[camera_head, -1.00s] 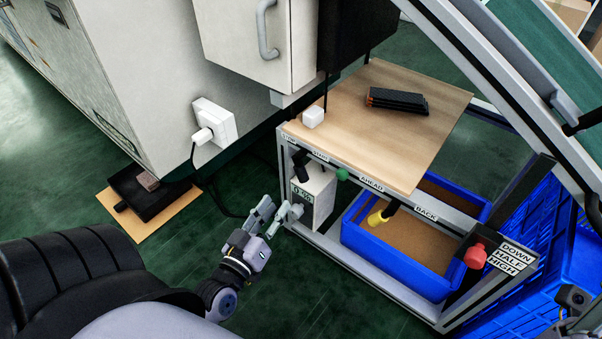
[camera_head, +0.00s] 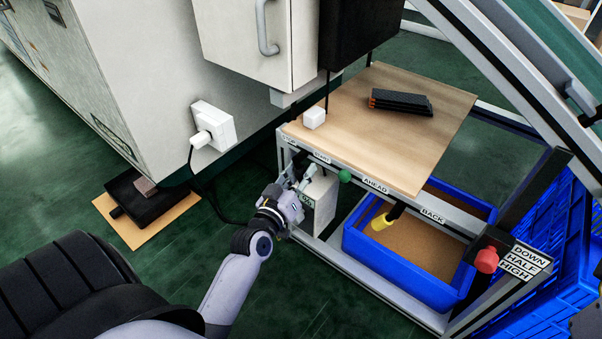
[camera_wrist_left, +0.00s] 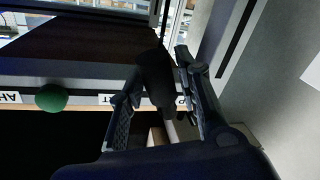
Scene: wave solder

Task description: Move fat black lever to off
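The fat black lever (camera_wrist_left: 155,78) shows in the left wrist view, with a thick black grip and a pale, thin shaft. In the head view it is mostly hidden by my left gripper (camera_head: 294,178), which is at the left end of the frame's front rail. In the left wrist view, the fingers of my left gripper (camera_wrist_left: 158,88) are apart, one on each side of the lever's grip. I cannot tell whether they touch it. My right gripper is not in view.
A green knob (camera_head: 345,175), a yellow-tipped lever (camera_head: 381,221) and a red knob (camera_head: 487,260) stand along the labelled rail. A pale box (camera_head: 324,207) is behind my left gripper. Black bars (camera_head: 401,100) lie on the wooden top (camera_head: 430,140). A blue bin (camera_head: 395,278) sits below.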

